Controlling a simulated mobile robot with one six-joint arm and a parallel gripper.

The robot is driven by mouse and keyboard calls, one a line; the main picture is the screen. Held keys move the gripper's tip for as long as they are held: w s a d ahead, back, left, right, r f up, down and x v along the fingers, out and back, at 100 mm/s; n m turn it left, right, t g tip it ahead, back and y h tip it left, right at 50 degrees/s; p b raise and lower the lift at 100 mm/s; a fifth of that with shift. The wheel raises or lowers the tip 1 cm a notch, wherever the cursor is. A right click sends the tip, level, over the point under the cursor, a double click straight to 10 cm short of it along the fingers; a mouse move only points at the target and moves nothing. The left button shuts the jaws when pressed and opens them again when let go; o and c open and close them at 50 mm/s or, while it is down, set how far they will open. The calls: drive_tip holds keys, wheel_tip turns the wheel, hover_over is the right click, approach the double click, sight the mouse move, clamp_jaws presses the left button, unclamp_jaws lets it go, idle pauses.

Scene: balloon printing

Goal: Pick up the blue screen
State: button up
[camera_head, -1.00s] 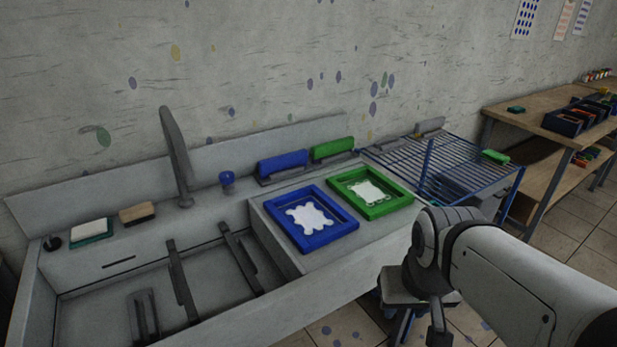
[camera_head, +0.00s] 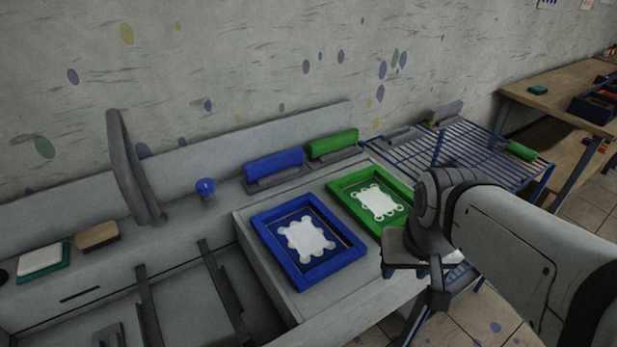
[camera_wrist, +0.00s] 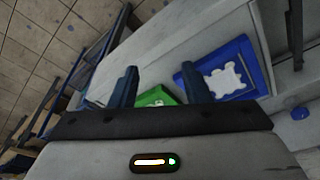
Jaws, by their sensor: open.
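The blue screen (camera_head: 275,239), a blue frame with a white patterned centre, lies flat on the raised right part of the sink counter. It also shows in the wrist view (camera_wrist: 248,52), at upper right. The green screen (camera_head: 347,193) lies just right of it; the wrist view shows part of it (camera_wrist: 154,94) between my fingers. My gripper (camera_wrist: 158,78) is open and empty, apart from the blue screen and to its left in the wrist view. In the head view the gripper hangs at the right, and its fingertips are hard to make out.
A blue squeegee (camera_head: 274,164) and a green squeegee (camera_head: 333,143) stand behind the screens. A grey tap (camera_head: 132,165) and a blue knob (camera_head: 205,187) are further left. A blue wire rack (camera_head: 470,150) stands at the right, and a wooden table (camera_head: 560,85) beyond it.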

drive_tip(key=shift+o, duration=0.3)
drive_tip(key=shift+w+a, duration=0.15)
drive_tip(key=shift+w, duration=0.2)
drive_tip(key=m+g+p, duration=0.3)
drive_tip(key=m+p, duration=0.2)
drive_tip(key=m, duration=0.6)
hover_over(332, 262)
drive_tip(key=f, duration=0.7)
drive_tip(key=shift+s+f, duration=0.3)
drive_tip(key=shift+f, duration=0.35)
drive_tip(key=f, duration=0.5)
drive_tip(key=f+p, duration=0.1)
drive_tip(key=f, duration=0.1)
drive_tip(key=shift+w+f, duration=0.2)
drive_tip(key=shift+w, duration=0.05)
clamp_jaws()
